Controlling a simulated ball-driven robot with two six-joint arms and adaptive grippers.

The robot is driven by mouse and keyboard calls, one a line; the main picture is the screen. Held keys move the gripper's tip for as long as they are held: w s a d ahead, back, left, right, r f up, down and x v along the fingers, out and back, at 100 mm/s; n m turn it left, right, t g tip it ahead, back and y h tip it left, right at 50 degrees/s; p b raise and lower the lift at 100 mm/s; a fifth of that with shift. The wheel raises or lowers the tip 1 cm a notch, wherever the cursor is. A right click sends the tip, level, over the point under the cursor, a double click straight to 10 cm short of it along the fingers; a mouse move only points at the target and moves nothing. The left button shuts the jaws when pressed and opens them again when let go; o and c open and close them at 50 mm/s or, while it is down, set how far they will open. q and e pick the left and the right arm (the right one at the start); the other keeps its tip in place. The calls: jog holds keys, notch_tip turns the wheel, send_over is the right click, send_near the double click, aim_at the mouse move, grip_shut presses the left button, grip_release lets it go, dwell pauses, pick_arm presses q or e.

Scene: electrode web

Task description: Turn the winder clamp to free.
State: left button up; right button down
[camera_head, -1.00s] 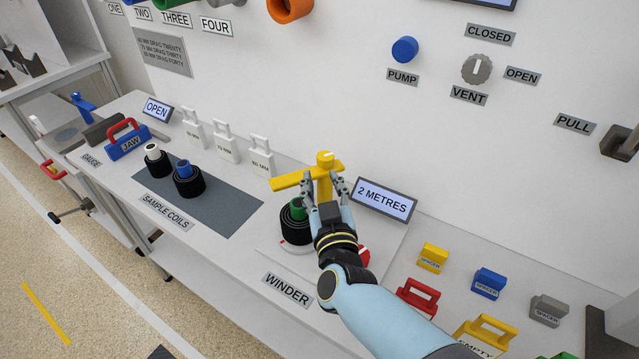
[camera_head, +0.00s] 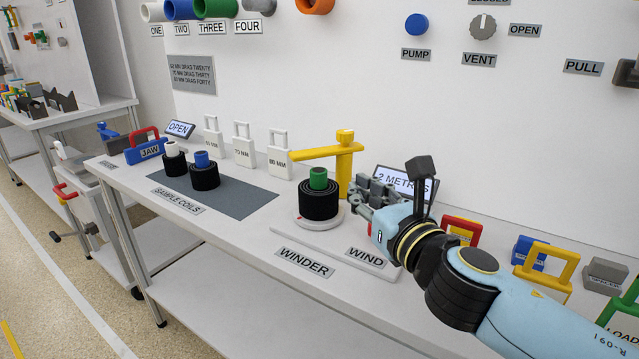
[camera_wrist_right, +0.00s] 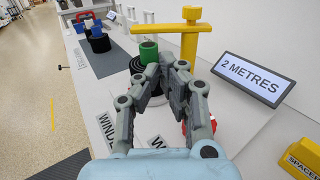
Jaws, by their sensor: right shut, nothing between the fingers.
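The winder clamp is a yellow post with a flat arm (camera_head: 318,152) at the back of the winder base (camera_head: 335,243). Its arm points left in the head view, behind and above the green-cored black coil (camera_head: 318,199). The clamp also shows in the right wrist view (camera_wrist_right: 158,28), past my fingers. My right gripper (camera_head: 362,203) is shut and empty, just right of the coil and in front of the clamp post, apart from the arm. In the right wrist view its fingertips (camera_wrist_right: 168,68) overlap the coil in the picture. My left gripper is not in view.
A display reading "2 METRES" (camera_head: 406,184) stands right behind my right gripper. Sample coils (camera_head: 204,176) sit on a grey mat to the left. Red and yellow handled blocks and spacers (camera_head: 606,272) stand to the right. The bench front near the WINDER label (camera_head: 305,263) is clear.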

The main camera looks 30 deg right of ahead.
aim_at(315, 155)
jog(key=p+x, duration=0.1)
jog(key=x, duration=1.1)
jog(key=shift+w+r, duration=0.15)
jog(key=shift+w, duration=0.3)
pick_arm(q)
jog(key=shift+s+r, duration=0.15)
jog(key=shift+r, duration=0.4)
pick_arm(e)
jog(key=shift+w, duration=0.4)
jog(key=shift+w+a+p, duration=0.15)
jog(key=shift+w+p, duration=0.1)
jog(key=shift+w, duration=0.45)
jog(key=shift+w+a+p, duration=0.1)
jog(key=shift+w+p, duration=0.1)
jog(key=shift+w, duration=0.55)
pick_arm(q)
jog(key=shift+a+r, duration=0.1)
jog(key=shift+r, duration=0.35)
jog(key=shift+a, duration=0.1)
